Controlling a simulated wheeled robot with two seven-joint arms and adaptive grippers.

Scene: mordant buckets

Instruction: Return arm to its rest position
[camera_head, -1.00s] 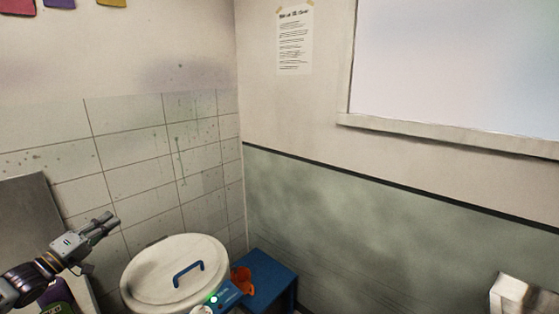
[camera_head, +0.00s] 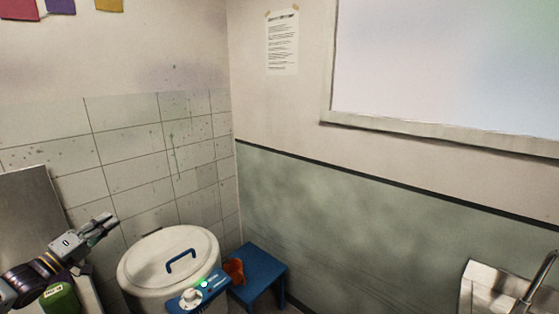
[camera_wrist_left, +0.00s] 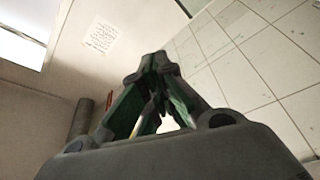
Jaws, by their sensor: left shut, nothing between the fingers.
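My right gripper is not in view.
A white lidded bucket (camera_head: 170,262) with a blue handle and a blue control box (camera_head: 198,292) stands right of my left gripper. A blue stool (camera_head: 258,268) with an orange item (camera_head: 234,271) is beside it. A sink (camera_head: 482,284) is at the lower right.

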